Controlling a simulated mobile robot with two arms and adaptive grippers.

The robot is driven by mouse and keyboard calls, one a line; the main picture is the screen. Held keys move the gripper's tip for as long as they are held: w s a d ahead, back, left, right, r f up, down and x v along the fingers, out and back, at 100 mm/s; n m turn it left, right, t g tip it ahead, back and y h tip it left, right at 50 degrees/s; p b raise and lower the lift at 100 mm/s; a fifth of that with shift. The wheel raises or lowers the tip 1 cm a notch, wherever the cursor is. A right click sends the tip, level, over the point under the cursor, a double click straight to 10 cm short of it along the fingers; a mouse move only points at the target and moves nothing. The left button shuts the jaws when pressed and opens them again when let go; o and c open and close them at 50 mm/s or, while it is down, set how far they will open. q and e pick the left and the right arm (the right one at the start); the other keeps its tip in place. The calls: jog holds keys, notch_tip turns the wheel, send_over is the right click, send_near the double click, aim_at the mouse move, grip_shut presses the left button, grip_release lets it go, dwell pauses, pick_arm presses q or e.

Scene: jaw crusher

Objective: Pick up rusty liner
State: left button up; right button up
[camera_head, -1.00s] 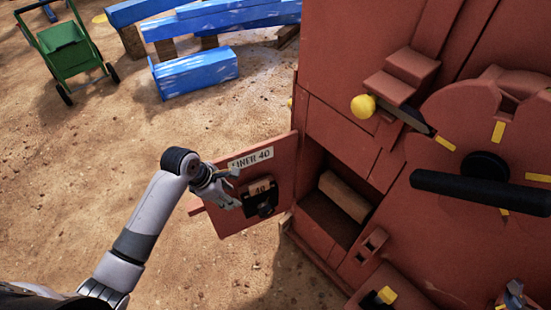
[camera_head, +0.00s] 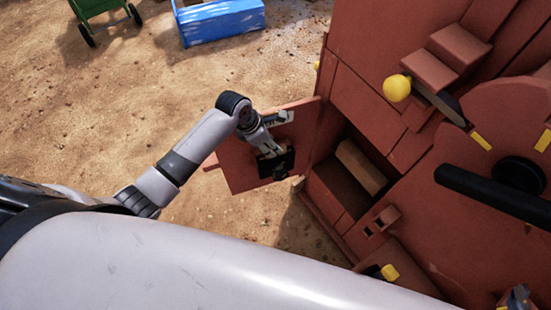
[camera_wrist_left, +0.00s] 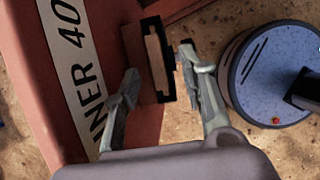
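A tan-brown block, which looks like the liner (camera_head: 360,167), lies in the open compartment of the red crusher (camera_head: 376,100). My left gripper (camera_head: 270,148) is to the left of it, at the open red door (camera_head: 234,168). The left wrist view shows this gripper (camera_wrist_left: 159,62) with its two fingers apart. A black holder (camera_wrist_left: 168,92) with a tan piece inside is on the door face, between and beyond the fingers. I cannot tell whether a finger touches it.
A yellow knob (camera_head: 397,88) and a black bar (camera_head: 490,196) stick out from the crusher. The sandy ground left of the door is clear.

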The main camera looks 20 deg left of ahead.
pick_arm(q)
jog(key=shift+f, duration=0.25)
jog(key=x, duration=0.5)
jog(key=shift+w+a, duration=0.2)
pick_arm(e)
jog(key=shift+s+d, duration=0.15)
jog(key=shift+s, duration=0.45)
pick_arm(q)
grip_shut()
pick_arm(e)
jog(key=shift+w, duration=0.2)
pick_arm(q)
jog(key=shift+w+r, duration=0.1)
